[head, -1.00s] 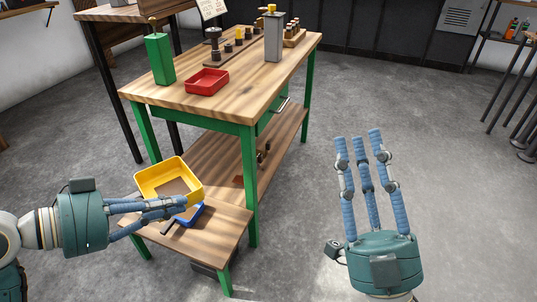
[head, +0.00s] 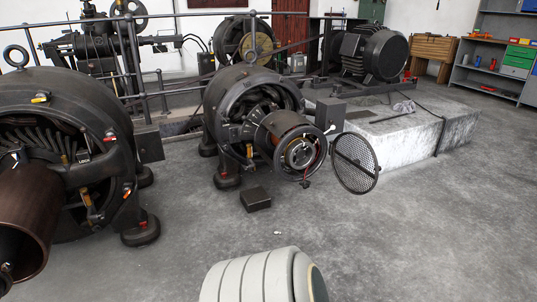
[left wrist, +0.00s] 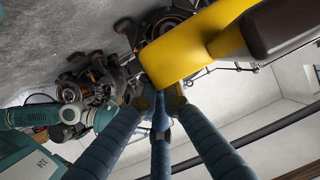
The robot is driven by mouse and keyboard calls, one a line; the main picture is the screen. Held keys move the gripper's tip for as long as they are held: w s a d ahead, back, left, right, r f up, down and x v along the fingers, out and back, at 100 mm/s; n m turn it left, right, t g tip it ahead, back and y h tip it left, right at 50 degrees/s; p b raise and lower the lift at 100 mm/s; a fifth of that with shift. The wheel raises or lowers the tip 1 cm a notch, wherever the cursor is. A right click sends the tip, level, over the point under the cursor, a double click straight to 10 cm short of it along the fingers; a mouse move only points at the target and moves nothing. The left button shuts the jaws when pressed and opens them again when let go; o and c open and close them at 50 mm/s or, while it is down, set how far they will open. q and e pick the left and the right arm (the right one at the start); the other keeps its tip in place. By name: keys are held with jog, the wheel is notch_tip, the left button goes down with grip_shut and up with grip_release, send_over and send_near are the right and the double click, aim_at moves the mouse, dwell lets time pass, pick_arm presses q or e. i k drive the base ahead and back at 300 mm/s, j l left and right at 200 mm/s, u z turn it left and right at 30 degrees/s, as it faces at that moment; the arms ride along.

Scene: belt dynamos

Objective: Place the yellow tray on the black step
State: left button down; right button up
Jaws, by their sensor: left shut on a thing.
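The yellow tray (left wrist: 180,52) is large and close in the left wrist view, cut off by the top edge. My left gripper (left wrist: 160,97) is shut on its edge, the blue fingers converging there. The tray is not visible in the head view. A small black block (head: 255,198), which looks like the black step, sits on the floor in front of the middle dynamo in the head view. Its top looks bare. Neither gripper shows in the head view now, and my right gripper is not seen.
A large dynamo (head: 70,130) stands at the left, and another dynamo (head: 250,105) stands behind the block. A round mesh guard (head: 355,163) stands right of it. A pale plinth (head: 405,135) bears a dark motor (head: 372,52). The grey floor at front right is clear.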

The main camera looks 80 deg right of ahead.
aim_at(251, 197)
jog(key=l+z, duration=0.1)
jog(key=z, duration=0.4)
jog(key=i+z, duration=0.1)
jog(key=z, duration=0.35)
jog(key=l+z, duration=0.1)
jog(key=z, duration=0.4)
jog(key=i+z, duration=0.1)
jog(key=z, duration=0.35)
jog(key=i+z, duration=0.1)
jog(key=z, duration=0.4)
jog(key=i+j+z, duration=0.1)
jog(key=z, duration=0.3)
jog(key=i+j+z, duration=0.2)
jog(key=z, duration=0.25)
jog(key=i+j+z, duration=0.2)
jog(key=z, duration=0.2)
jog(key=i+j+z, duration=0.1)
jog(key=j+z, duration=0.3)
jog(key=l, duration=0.1)
